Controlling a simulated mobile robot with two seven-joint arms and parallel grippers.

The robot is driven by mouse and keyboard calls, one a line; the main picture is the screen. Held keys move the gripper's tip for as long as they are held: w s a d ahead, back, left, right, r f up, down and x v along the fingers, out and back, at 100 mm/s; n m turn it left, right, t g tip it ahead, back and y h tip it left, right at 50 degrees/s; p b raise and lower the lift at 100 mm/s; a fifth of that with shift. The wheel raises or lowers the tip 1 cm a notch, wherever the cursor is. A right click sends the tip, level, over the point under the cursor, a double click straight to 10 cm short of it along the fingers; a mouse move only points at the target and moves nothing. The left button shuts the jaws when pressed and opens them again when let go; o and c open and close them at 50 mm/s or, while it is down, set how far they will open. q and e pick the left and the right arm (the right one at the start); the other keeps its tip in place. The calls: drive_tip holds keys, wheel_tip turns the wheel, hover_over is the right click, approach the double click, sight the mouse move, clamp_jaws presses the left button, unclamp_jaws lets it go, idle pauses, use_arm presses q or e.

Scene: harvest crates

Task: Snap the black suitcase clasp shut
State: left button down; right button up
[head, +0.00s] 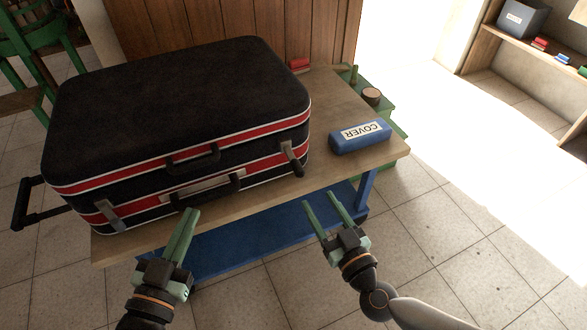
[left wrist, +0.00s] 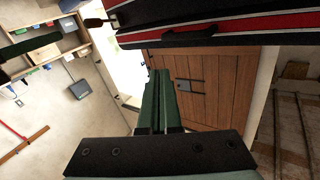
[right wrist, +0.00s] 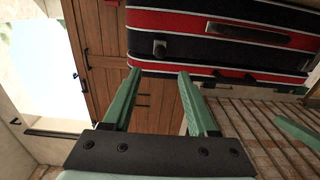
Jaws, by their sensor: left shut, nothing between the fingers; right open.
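The black suitcase (head: 180,100) with red and white stripes lies flat on the workbench, its lid down, in the head view. Its right clasp (head: 292,157) is at the front right corner, and appears to stick out in the left wrist view (left wrist: 95,22). Its left clasp (head: 107,213) is at the front left. The right wrist view shows one clasp (right wrist: 160,48). My left gripper (head: 191,212) is shut and empty in front of the suitcase's handle side. My right gripper (head: 319,199) is open and empty, in front of the bench edge, apart from the right clasp.
A blue roll labelled COVER (head: 360,137) lies on the workbench (head: 340,100) right of the suitcase. A small red item (head: 299,64) is behind it. The suitcase's pull handle (head: 28,205) juts out left. Shelves (head: 500,50) stand far right; the tiled floor there is clear.

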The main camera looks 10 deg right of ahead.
sight(302, 175)
drive_tip(key=b+x, duration=0.1)
drive_tip(key=x, duration=0.5)
drive_tip(key=shift+w+a+b, duration=0.1)
drive_tip(key=shift+w+b, duration=0.3)
drive_tip(key=b+x, duration=0.1)
drive_tip(key=x, duration=0.3)
drive_tip(key=shift+w+a+f+b, duration=0.1)
drive_tip(key=shift+w+a+b, duration=0.05)
drive_tip(key=shift+w+b, duration=0.2)
use_arm(q)
drive_tip(key=s+d+r+m+t+h, duration=0.1)
drive_tip(key=s+r+m+t+h, duration=0.1)
drive_tip(key=r, duration=0.7)
drive_tip(key=s+r+m+t+h, duration=0.2)
drive_tip(key=s+r+m+h, duration=0.3)
drive_tip(key=r, duration=0.4)
drive_tip(key=shift+s+d+m+t+h, duration=0.15)
drive_tip(key=shift+d+m+t+h, duration=0.3)
drive_tip(key=shift+h, duration=0.85)
use_arm(e)
drive_tip(key=shift+w+a, duration=0.1)
drive_tip(key=shift+w, duration=0.2)
use_arm(q)
drive_tip(key=shift+a, duration=0.1)
use_arm(e)
clamp_jaws()
